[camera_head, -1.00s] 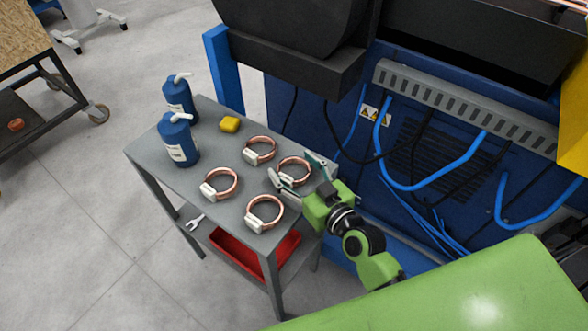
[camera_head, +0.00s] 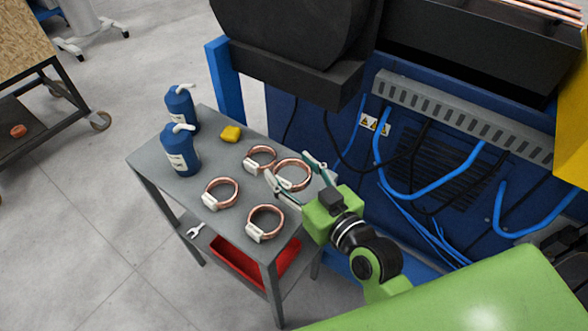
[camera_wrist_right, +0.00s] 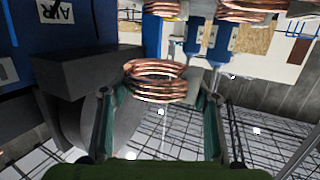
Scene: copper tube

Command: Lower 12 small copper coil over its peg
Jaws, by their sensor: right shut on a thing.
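My right gripper (camera_head: 291,172) is shut on a copper coil (camera_head: 293,175), one finger on each side of it. In the right wrist view the held coil (camera_wrist_right: 155,81) is a stack of several copper turns between the fingertips. In the head view it overlaps the neighbouring coil (camera_head: 262,153) and seems to be just above the grey table (camera_head: 240,205). Two more coils with white tags, the left one (camera_head: 236,186) and the front one (camera_head: 281,220), lie on the tabletop. I see no peg that I can make out. My left gripper is not in view.
Two blue bottles (camera_head: 178,153) (camera_head: 181,105) and a yellow block (camera_head: 230,133) stand on the table's far left part. A red tray (camera_head: 240,266) and a wrench (camera_head: 195,230) are on the lower shelf. A blue machine with hoses (camera_head: 440,175) rises behind the table.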

